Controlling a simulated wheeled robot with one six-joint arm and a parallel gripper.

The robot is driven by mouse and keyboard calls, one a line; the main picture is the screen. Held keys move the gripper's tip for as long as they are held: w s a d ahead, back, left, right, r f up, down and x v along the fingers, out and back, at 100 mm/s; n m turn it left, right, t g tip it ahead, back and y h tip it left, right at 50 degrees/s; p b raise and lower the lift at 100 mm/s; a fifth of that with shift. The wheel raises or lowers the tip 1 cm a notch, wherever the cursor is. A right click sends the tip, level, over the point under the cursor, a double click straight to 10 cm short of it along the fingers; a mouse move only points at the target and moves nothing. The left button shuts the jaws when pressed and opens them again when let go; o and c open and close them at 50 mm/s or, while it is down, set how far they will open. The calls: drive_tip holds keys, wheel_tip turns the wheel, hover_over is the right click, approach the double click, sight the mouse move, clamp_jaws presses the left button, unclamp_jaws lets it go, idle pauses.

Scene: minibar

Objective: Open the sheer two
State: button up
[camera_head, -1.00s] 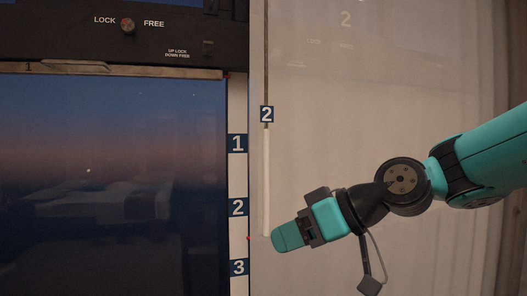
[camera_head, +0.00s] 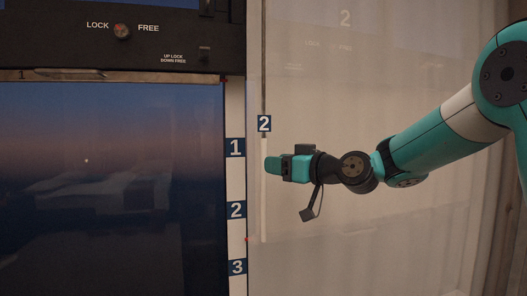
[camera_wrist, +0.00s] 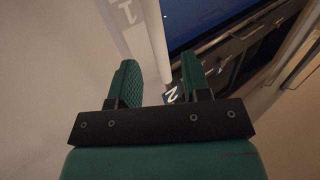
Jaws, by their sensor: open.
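The sheer two (camera_head: 350,110) is a pale translucent panel marked "2", covering the right part of the head view. A thin white wand (camera_head: 264,205) hangs along its left edge under a blue "2" tag (camera_head: 264,123). My gripper (camera_head: 267,165) is level at the wand's upper part, a little below the tag, and hides a piece of it. In the wrist view my gripper (camera_wrist: 158,62) is open. The white wand (camera_wrist: 157,45) shows in the gap between the two fingers, with the tag (camera_wrist: 172,95) near the right finger. Contact with the wand cannot be told.
A dark window (camera_head: 110,180) fills the left, under a black panel (camera_head: 100,40) with a LOCK/FREE knob (camera_head: 122,32). A white strip with blue tags 1, 2, 3 (camera_head: 236,180) stands between window and sheer. A curtain (camera_head: 508,250) hangs at far right.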

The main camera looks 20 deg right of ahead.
drive_tip(key=p+x, duration=0.1)
drive_tip(key=x, duration=0.4)
drive_tip(key=shift+p, duration=0.3)
clamp_jaws()
